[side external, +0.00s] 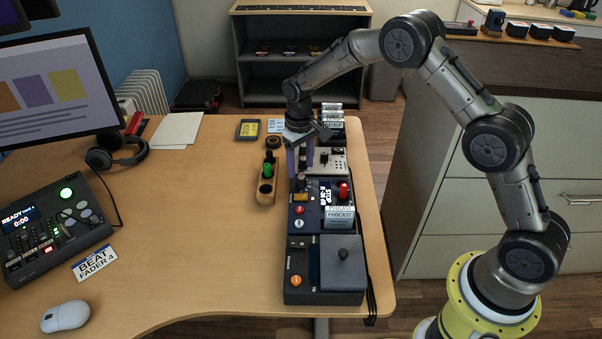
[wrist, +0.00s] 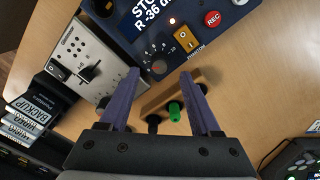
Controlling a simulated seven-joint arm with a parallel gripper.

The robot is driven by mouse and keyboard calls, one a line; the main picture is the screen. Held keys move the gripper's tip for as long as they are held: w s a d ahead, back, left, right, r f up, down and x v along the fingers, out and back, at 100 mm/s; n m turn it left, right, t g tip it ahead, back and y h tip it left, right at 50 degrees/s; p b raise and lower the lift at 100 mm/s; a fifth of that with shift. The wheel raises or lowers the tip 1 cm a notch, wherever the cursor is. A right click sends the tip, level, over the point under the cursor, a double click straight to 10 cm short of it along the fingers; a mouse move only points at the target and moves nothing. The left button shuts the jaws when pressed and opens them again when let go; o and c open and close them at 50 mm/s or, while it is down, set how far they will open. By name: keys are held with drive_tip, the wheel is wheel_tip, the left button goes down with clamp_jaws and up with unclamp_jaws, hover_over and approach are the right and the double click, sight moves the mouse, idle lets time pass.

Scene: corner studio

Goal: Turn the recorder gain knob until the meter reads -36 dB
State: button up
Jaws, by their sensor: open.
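The dark blue recorder (side external: 306,226) stands in the row of devices at the desk's right side. Its screen (wrist: 150,14) in the wrist view is partly cut off and reads "STO" and "R -36 d". The black gain knob (wrist: 158,68) sits on the recorder's panel with a printed scale around it. My gripper (wrist: 160,74) is open, its two purple fingers apart on either side of the knob's line and nothing held between them. I cannot tell how high the fingertips are above the knob. In the side view my gripper (side external: 300,172) hides the knob.
A wooden holder (side external: 265,190) with green and black pegs stands close left of the recorder. A grey device (wrist: 84,62) with a black lever adjoins it. A red REC button (wrist: 212,19) and an orange PHANTOM switch (wrist: 186,38) are near the knob.

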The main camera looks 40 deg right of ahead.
wheel_tip(320, 180, up, 9)
drive_tip(key=shift+r, duration=0.2)
drive_tip(key=shift+a, duration=0.1)
wheel_tip(320, 180, up, 7)
drive_tip(key=t, duration=0.1)
hover_over(300, 177)
drive_tip(key=s+r+t, duration=0.2)
drive_tip(key=s+r, duration=0.6)
drive_tip(key=r, duration=0.2)
drive_tip(key=s+r+t, duration=0.2)
drive_tip(key=s+r, duration=0.3)
drive_tip(key=s, duration=0.8)
drive_tip(key=s+f, duration=0.4)
drive_tip(key=s, duration=0.3)
drive_tip(key=s+f, duration=0.4)
drive_tip(key=s, duration=0.3)
drive_tip(key=shift+s+d+f+t, duration=0.3)
drive_tip(key=shift+s, duration=0.05)
